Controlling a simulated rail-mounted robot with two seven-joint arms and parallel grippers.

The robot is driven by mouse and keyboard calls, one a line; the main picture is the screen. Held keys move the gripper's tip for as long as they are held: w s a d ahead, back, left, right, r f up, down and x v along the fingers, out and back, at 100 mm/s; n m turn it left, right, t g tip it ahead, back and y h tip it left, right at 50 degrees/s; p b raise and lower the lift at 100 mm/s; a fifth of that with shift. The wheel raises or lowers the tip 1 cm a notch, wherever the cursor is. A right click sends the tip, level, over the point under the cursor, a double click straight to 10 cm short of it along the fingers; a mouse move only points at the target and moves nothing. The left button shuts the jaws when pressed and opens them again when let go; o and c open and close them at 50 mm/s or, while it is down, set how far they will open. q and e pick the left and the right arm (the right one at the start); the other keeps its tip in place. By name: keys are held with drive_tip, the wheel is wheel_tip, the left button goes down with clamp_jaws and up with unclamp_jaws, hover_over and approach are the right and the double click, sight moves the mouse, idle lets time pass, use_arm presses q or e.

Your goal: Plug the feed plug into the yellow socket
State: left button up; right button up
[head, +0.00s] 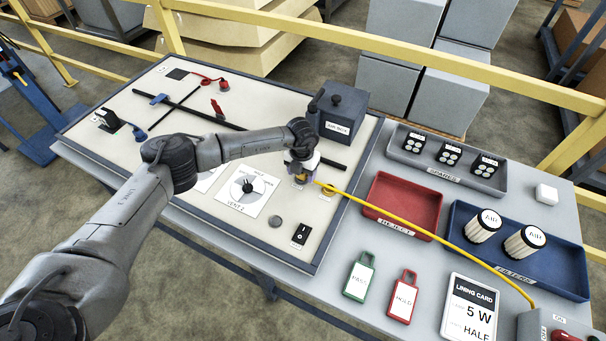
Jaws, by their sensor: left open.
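My left gripper (302,165) is open and points down over the right part of the white panel. A small yellow piece, apparently the feed plug (300,179), shows just below its fingers, at the end of a yellow cable (425,235). The gripper hides much of the plug, so I cannot tell whether it is seated in anything or touching the fingers. A yellow ring (327,190) on the panel lies just right of the plug, with the cable passing over it. I cannot tell whether this ring is the yellow socket. My right gripper is out of view.
A dark air box (341,112) stands just behind the gripper. The vent dial (247,187) and a black switch (302,233) are nearby. The red reject tray (403,204), blue filters tray (520,262) and grey spares tray (446,160) lie right. Yellow rails run behind.

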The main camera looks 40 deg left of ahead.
use_arm(q)
drive_tip(key=shift+c, duration=0.4)
clamp_jaws()
drive_tip(key=shift+r, duration=0.2)
drive_tip(key=shift+r+p, duration=1.1)
drive_tip(key=shift+p, duration=0.1)
drive_tip(key=shift+r+p, duration=1.55)
drive_tip(key=shift+r, duration=0.2)
drive_tip(key=shift+f, duration=0.15)
